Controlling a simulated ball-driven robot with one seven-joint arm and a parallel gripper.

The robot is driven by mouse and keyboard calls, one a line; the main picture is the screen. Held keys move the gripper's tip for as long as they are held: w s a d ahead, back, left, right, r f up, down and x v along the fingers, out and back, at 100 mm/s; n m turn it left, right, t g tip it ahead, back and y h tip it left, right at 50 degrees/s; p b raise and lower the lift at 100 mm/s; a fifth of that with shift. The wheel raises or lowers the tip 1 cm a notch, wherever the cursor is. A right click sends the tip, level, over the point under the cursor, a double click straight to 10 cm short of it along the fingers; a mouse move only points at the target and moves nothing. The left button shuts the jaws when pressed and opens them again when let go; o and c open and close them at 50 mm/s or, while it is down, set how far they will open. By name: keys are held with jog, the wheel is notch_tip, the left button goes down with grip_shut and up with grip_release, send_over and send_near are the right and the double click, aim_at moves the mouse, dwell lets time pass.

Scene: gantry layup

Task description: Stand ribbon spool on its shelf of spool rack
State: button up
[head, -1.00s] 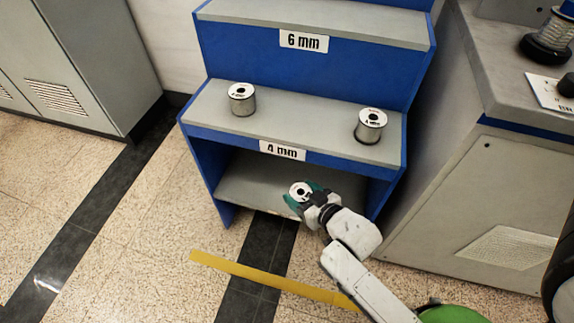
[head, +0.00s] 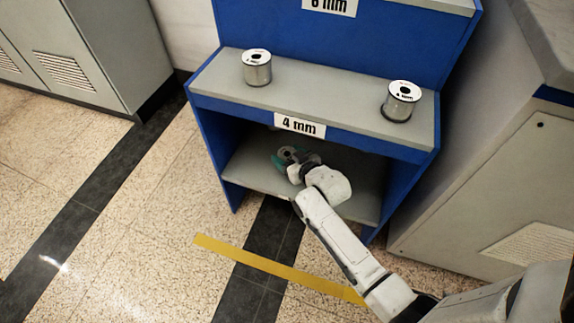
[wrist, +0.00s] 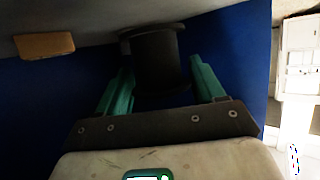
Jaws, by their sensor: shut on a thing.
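The ribbon spool (wrist: 157,62) is between the green fingers of my gripper (wrist: 163,72), dark in the shade in the wrist view. In the head view the gripper (head: 284,158) is shut on it inside the rack's lower bay, beneath the 4 mm shelf. The spool's top (head: 291,152) shows there as a small grey disc. The spool rack (head: 206,150) is blue with grey stepped shelves. The bay has a grey bottom shelf (head: 245,172). I cannot tell whether the spool touches that shelf.
Two silver spools, left (head: 257,68) and right (head: 402,101), stand on the shelf labelled 4 mm (head: 300,126). A small orange-brown block (wrist: 45,45) shows in the wrist view. A grey cabinet (head: 480,190) stands right of the rack. Yellow tape (head: 270,265) crosses the floor in front.

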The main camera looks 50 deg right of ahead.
jog(key=shift+w+f, duration=0.2)
jog(key=shift+f, duration=0.1)
jog(key=shift+w+d+f+b, duration=0.1)
jog(key=shift+f+b, duration=0.4)
jog(key=shift+f, duration=0.35)
jog(key=shift+w+d+f+b, duration=0.1)
jog(key=shift+f+b, duration=0.4)
jog(key=shift+f, duration=0.35)
jog(key=shift+f, duration=0.2)
jog(key=o, duration=1)
